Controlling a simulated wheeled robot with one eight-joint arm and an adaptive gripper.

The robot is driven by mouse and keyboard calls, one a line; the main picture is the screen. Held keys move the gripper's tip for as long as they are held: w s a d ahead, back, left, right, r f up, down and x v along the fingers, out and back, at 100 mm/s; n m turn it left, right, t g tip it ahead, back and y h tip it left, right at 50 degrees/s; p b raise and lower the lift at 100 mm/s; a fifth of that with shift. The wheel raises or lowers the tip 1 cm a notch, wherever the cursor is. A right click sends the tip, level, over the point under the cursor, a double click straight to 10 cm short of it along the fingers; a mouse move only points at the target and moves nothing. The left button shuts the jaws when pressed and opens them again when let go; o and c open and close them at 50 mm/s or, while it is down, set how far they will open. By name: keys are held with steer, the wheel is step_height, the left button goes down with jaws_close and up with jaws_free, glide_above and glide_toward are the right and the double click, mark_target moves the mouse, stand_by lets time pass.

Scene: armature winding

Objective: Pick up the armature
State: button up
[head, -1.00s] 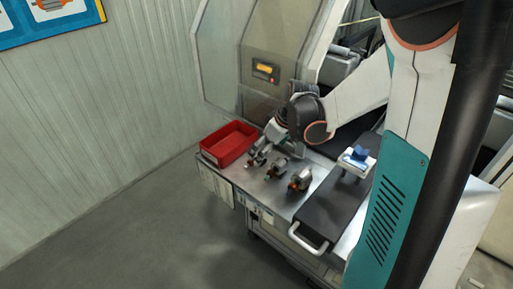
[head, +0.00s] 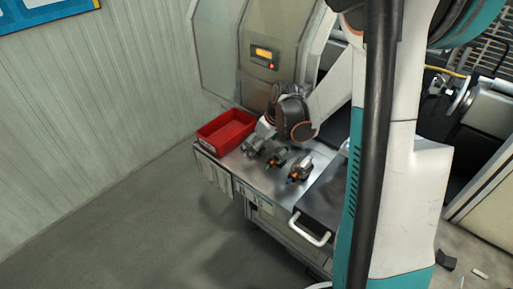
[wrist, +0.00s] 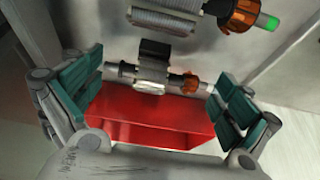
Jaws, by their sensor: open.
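Several armatures with grey laminated cores and copper-orange ends lie in a row on the metal bench. The armature nearest the red bin (wrist: 152,72) lies between my gripper's two teal-padded fingers in the wrist view, with visible space at both ends of its shaft. My gripper (wrist: 156,82) is open and low over it, not closed on it. In the head view my gripper (head: 262,136) partly hides that armature. The middle armature (head: 276,159) has a green shaft tip, seen at the top of the wrist view (wrist: 190,18). Another armature (head: 300,168) lies to its right.
An empty-looking red bin (head: 226,131) stands at the bench's left end, close beyond the gripper. A dark tray with a white handle (head: 311,230) is on the right, partly hidden by my arm. A machine enclosure with a small panel (head: 264,56) stands behind.

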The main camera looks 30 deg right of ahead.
steer(key=shift+f, duration=0.1)
steer(key=shift+c, duration=0.2)
steer(key=shift+s, duration=0.15)
steer(key=c, duration=1.2)
